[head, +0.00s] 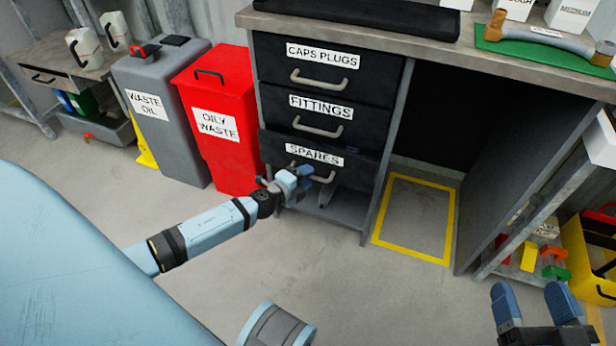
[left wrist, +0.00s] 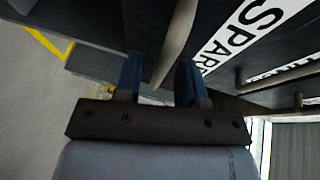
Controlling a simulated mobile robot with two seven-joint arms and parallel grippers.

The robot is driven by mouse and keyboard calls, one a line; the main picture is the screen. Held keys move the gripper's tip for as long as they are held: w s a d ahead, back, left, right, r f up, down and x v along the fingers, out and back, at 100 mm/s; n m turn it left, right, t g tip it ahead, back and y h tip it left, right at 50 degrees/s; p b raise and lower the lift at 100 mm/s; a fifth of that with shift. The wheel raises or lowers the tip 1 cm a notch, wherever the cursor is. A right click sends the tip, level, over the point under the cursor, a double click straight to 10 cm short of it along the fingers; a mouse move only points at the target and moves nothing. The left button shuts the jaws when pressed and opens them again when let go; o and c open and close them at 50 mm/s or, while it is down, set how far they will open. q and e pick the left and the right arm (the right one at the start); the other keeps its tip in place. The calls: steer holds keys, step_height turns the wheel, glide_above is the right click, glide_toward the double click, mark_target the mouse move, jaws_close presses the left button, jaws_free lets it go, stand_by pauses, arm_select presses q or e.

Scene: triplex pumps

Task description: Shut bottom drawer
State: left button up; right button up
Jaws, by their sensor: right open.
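The bottom drawer (head: 345,168), labelled SPARES, is the lowest in the dark cabinet under the bench. It stands out a little from the drawers above, with a dark gap over its front. My left gripper (head: 308,175) is at its grey handle (head: 327,179) and hides part of it. In the left wrist view the fingers of my left gripper (left wrist: 160,85) are apart, with the handle (left wrist: 176,45) running between them; whether they touch it I cannot tell. My right gripper (head: 537,300) is open and empty at the lower right, far from the drawer.
Above are the FITTINGS drawer (head: 350,122) and CAPS PLUGS drawer (head: 360,75), both closed. A red oily waste bin (head: 215,95) stands left of the cabinet, beside a grey waste oil bin (head: 160,120). Yellow tape (head: 412,250) marks floor at right. The floor in front is clear.

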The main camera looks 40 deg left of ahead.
arm_select(q)
steer(key=shift+w+d+f, duration=0.1)
steer(key=shift+w, duration=0.4)
arm_select(e)
steer(key=shift+w+r, duration=0.1)
steer(key=shift+r, duration=0.1)
arm_select(q)
jaws_close()
arm_select(e)
steer(key=shift+f, duration=0.1)
